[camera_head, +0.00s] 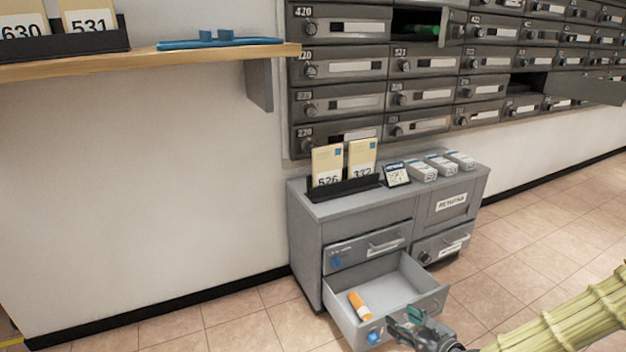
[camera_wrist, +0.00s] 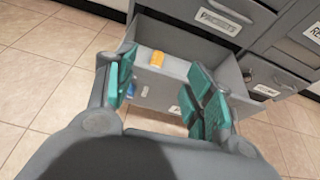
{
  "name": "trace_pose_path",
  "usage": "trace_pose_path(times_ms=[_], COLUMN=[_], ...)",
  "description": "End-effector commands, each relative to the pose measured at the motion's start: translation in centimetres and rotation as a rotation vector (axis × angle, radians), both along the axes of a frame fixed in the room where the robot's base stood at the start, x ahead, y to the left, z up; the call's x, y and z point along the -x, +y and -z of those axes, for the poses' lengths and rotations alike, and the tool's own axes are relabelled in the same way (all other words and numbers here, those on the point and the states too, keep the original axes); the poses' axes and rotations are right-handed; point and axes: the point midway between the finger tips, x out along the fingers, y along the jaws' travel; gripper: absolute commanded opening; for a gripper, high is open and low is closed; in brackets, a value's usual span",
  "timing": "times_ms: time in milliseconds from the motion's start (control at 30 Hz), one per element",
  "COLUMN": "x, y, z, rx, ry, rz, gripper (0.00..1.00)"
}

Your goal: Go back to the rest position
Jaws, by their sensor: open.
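My gripper (camera_head: 424,328) is at the lower right of the head view, by the front right corner of an open drawer (camera_head: 421,287). In the wrist view my gripper (camera_wrist: 162,92) has its green-padded fingers spread wide with nothing between them. The drawer front (camera_wrist: 152,90) shows between and beyond the fingers. Inside the drawer lies an orange cylinder with a white end (camera_head: 359,304); its orange part also shows in the wrist view (camera_wrist: 157,58). Whether a finger touches the drawer cannot be told.
The drawer belongs to a grey cabinet (camera_head: 305,235) carrying a card rack (camera_head: 343,190) and several small boxes (camera_head: 441,163). Dark mailboxes (camera_head: 343,104) hang above, two of them open. A wooden shelf (camera_head: 130,62) juts out at left. Tiled floor (camera_head: 540,250) is clear at right.

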Motion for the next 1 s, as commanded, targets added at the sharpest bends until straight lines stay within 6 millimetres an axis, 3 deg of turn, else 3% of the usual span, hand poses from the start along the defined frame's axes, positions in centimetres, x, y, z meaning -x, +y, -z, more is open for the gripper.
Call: trace_pose_path(times_ms=[167, 500, 1000], x=[2.0, 8.6, 20.1], y=[2.2, 6.0, 7.9], z=[1.6, 6.2, 10.0], rx=[0.214, 0.711, 1.286], ry=[0.039, 0.096, 0.049], rz=[-0.135, -0.542, -1.313], gripper=[0.53, 0.53, 0.53])
